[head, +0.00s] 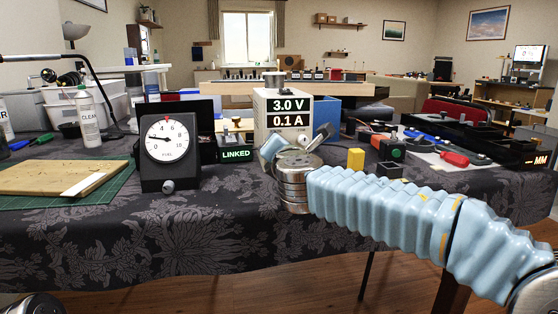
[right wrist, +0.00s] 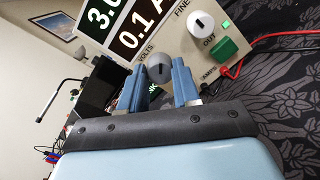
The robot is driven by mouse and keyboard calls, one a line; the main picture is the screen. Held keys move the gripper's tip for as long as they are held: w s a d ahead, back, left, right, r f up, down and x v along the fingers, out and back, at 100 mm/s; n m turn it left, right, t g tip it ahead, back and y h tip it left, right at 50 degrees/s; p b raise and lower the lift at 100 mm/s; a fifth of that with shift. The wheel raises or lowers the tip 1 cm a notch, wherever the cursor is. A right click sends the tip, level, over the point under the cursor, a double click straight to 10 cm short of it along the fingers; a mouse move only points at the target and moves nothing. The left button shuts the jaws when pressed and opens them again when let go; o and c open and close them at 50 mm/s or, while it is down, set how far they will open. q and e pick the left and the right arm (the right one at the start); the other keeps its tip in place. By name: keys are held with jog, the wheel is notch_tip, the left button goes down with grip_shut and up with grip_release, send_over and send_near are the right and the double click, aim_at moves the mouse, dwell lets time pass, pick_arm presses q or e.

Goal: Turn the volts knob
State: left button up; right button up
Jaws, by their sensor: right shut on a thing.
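The power supply (head: 262,98) is a beige box on the cloth-covered table in the head view, and its display (head: 289,113) reads 3.0 V and 0.1 A. In the right wrist view the grey volts knob (right wrist: 160,67) is on its front panel beside the VOLTS label. My right gripper (right wrist: 159,76) has its two blue-grey fingers on either side of this knob and is shut on it. In the head view my right gripper (head: 297,143) is in front of the panel, and its wrist hides the lower panel and knob. My left gripper is not in view.
A white FINE knob (right wrist: 200,24) and a green OUT button (right wrist: 225,47) sit close to the right finger, with a red cable near them.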

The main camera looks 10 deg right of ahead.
jog(key=m+b, duration=0.3)
jog(key=shift+f, duration=0.25)
jog(key=m+b, duration=0.1)
jog(key=m, duration=0.1)
jog(key=shift+r+m, duration=0.1)
jog(key=shift+m, duration=0.2)
jog(key=shift+m+b, duration=0.55)
jog(key=shift+m, duration=0.15)
jog(key=shift+r, duration=0.1)
jog(key=shift+d, duration=0.1)
jog(key=o, duration=1.1)
jog(key=shift+c, duration=0.2)
jog(key=shift+s, duration=0.1)
